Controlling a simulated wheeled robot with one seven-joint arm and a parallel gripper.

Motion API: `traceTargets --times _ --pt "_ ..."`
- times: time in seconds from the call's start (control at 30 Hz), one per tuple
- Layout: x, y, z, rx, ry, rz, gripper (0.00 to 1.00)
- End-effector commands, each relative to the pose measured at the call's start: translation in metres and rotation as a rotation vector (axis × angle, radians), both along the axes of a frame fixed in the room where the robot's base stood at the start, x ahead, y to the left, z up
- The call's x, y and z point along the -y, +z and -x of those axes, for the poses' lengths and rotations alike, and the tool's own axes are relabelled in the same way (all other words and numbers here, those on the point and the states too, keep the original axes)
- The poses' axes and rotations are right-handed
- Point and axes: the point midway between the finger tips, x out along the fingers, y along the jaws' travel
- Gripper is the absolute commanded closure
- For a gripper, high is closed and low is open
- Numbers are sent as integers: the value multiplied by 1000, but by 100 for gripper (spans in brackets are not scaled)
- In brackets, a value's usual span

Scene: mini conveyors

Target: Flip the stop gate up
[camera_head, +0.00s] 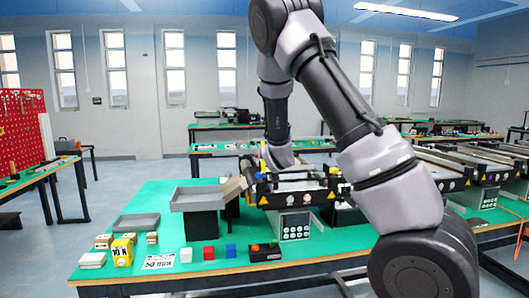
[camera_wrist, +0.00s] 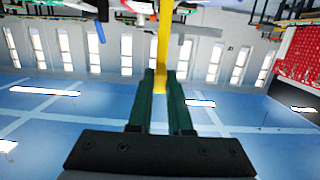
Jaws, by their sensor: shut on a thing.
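The stop gate appears as a yellow bar (camera_wrist: 163,45) in the wrist view, running from the top edge down between my fingertips. My gripper (camera_wrist: 161,78) has its two dark green fingers closed on the end of this bar. In the head view a small yellow upright (camera_head: 262,163) stands at the left end of the mini conveyor (camera_head: 300,186), beside the grey end of my arm. My fingers are too small and hidden to make out there. The wrist view is upside down, with the ceiling at the bottom.
A grey tray on a black stand (camera_head: 198,196) is left of the conveyor. A control box (camera_head: 295,227) sits below it.

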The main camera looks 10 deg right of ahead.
Motion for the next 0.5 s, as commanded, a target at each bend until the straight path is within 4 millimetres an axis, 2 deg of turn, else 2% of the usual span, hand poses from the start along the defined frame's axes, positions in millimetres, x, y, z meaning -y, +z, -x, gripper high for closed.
traceTargets --times 0.2,0.23,0.3,0.5 --pt "0 -3 1 -7 -1 0 100" --pt "0 -3 1 -7 -1 0 75" --pt "0 -3 1 -6 -1 0 52" --pt "0 -2 1 -5 0 0 52"
